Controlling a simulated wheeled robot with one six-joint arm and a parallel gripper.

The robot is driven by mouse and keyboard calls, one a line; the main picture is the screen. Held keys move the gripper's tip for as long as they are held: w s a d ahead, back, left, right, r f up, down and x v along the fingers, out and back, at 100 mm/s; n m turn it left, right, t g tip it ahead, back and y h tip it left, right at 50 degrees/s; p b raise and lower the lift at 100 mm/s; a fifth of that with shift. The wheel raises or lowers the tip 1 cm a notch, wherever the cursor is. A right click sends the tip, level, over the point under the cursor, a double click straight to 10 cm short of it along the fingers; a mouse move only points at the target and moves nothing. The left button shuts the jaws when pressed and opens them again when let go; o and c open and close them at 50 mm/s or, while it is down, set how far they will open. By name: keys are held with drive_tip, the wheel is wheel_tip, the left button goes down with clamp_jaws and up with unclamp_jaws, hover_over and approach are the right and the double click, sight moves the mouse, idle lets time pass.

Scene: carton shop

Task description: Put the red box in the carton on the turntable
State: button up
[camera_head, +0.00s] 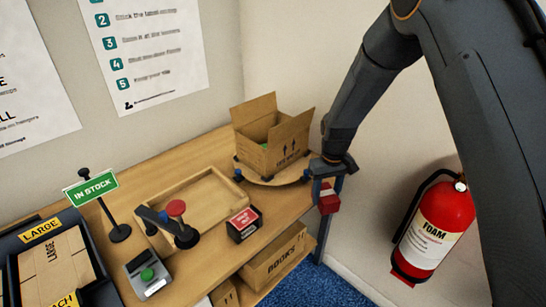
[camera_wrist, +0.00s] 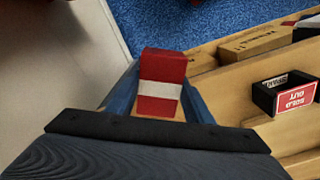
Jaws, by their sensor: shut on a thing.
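The red box (camera_head: 329,202) has a white band around it and is held by my gripper (camera_head: 325,190), just off the right end of the table. In the wrist view the red box (camera_wrist: 161,75) sits between the two blue fingers of my gripper (camera_wrist: 160,95), which are shut on it. The open carton (camera_head: 272,140) stands on the round wooden turntable (camera_head: 265,180) at the table's back right corner, with its flaps up. Something green shows inside it. The gripper is to the right of the carton and lower than its rim.
A books carton (camera_head: 275,258) lies on the shelf below. A fire extinguisher (camera_head: 435,225) hangs on the wall at right.

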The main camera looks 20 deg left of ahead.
drive_tip(key=s+a+r+n, duration=0.2)
drive_tip(key=a+r+n, duration=0.1)
drive_tip(key=a+r, duration=0.8)
drive_tip(key=s+a+r+n, duration=0.2)
drive_tip(key=a+r, duration=0.9)
drive_tip(key=shift+s+a+r+n, duration=0.25)
drive_tip(key=shift+s+r+n, duration=0.1)
drive_tip(key=shift+r+n, duration=0.05)
drive_tip(key=shift+s+a, duration=0.1)
